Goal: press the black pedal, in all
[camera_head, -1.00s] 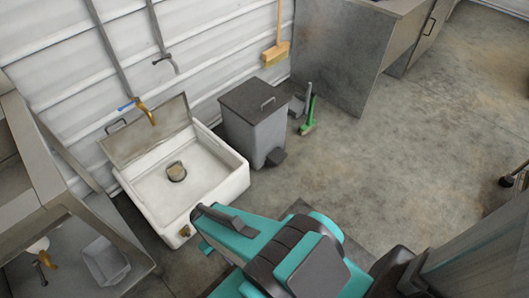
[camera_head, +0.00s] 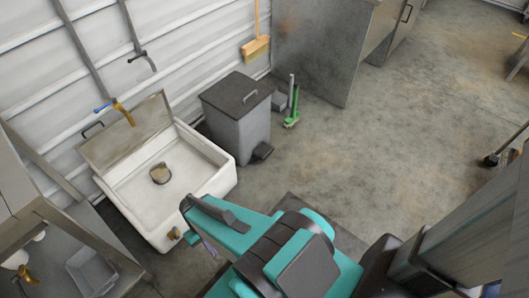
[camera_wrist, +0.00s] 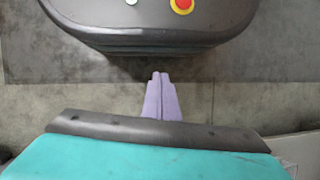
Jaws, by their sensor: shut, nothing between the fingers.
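The black pedal (camera_head: 263,151) sticks out low at the front right of a grey bin (camera_head: 238,118) with a dark, closed lid. In the head view my teal and dark arm reaches up from the bottom, and the pedal stands clear beyond it. My gripper (camera_wrist: 160,76) shows in the wrist view as two pale purple fingers held together with nothing between them. It is above the grey floor, near the dark rounded edge of my own base. The pedal is not in the wrist view.
A white sink (camera_head: 150,235) with a raised lid stands left of the bin. A green-handled brush (camera_head: 292,118) and dustpan (camera_head: 278,101) stand right of it, by a metal cabinet (camera_head: 325,55). A broom (camera_head: 256,47) hangs on the wall. The floor right of the pedal is clear.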

